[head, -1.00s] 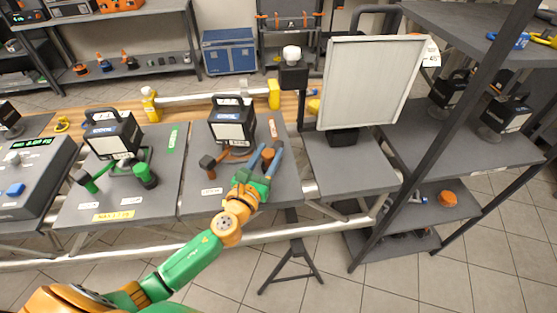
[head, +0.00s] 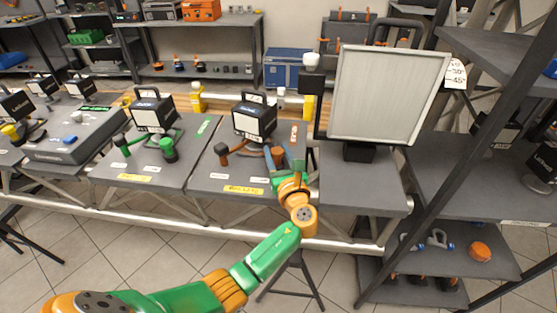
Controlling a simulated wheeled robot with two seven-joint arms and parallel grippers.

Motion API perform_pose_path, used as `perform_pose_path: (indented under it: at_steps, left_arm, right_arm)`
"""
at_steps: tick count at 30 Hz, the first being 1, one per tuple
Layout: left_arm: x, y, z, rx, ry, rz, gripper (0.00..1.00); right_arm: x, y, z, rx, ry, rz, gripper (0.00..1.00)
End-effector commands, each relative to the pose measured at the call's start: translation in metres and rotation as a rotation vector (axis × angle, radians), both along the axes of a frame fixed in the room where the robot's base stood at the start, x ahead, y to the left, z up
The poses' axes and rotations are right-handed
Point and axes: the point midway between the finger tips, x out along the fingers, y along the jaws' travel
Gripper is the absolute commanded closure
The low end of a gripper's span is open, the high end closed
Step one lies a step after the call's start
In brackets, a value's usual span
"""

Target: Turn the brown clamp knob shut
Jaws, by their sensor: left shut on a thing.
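The lamp with the brown fittings (head: 254,118) stands on a grey table panel. It has a brown handle (head: 222,156) sticking out to the left and a brown clamp knob (head: 277,153) at its right. My left gripper (head: 279,158) is at the knob with its blue fingers around it, shut on it. The fingers and wrist hide part of the knob. I cannot tell how far the knob is turned. My right gripper is not in view.
A lamp with green fittings (head: 152,114) stands on the panel to the left. A large pale light panel (head: 387,95) stands close on the right, beside a dark shelf frame (head: 440,170). Yellow bottles (head: 198,98) stand behind the tables.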

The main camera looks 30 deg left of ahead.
Motion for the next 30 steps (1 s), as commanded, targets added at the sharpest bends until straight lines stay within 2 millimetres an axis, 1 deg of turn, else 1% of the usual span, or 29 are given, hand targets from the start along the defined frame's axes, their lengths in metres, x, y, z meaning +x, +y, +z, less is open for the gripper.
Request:
perform_pose_path:
  at_steps: [1,3,12,18,30]
  left_arm:
    - [0.001,-0.001,-0.004,-0.003,-0.006,0.028,1.00]
    - [0.001,-0.001,-0.003,-0.002,-0.006,0.071,1.00]
    - [0.001,0.000,-0.001,0.000,-0.006,0.197,1.00]
    - [0.000,0.000,0.001,0.001,-0.005,0.228,1.00]
    - [0.000,0.001,0.002,0.001,-0.004,0.235,1.00]
  right_arm:
    - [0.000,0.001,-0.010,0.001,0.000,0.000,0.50]
    - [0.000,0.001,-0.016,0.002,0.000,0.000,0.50]
    - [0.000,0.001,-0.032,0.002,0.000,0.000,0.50]
    - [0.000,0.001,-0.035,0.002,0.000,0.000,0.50]
    - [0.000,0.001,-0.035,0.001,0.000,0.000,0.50]
